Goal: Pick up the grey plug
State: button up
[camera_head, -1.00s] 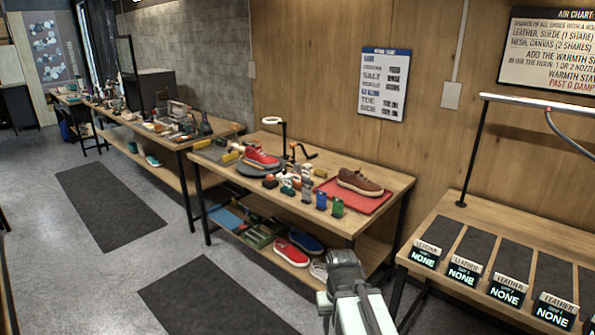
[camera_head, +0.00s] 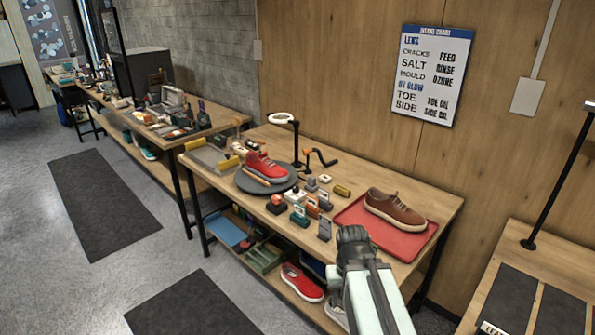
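A small grey block-like piece (camera_head: 325,229) stands near the front edge of the middle workbench, left of my gripper. It may be the grey plug, but it is too small to be sure. My gripper (camera_head: 353,238) is in front of the bench's front edge, seen from behind at the end of my pale arm. Its fingertips are not clear, and I cannot tell whether it is open or shut. My arm hides part of the bench front.
The bench (camera_head: 410,268) holds a red sneaker (camera_head: 264,168) on a dark turntable (camera_head: 251,186), a brown shoe (camera_head: 394,211) on a red mat (camera_head: 364,231), a ring lamp (camera_head: 284,118) and several small coloured pieces. A lower shelf holds shoes. Floor is free at left.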

aim_at(311, 180)
jog(key=u, duration=0.5)
jog(key=i, duration=1.2)
jog(key=u, duration=1.25)
jog(key=i, duration=0.25)
jog(key=u, duration=0.1)
jog(key=k, duration=0.8)
jog(key=u, duration=0.15)
jog(key=i, duration=0.9)
jog(key=z, duration=0.1)
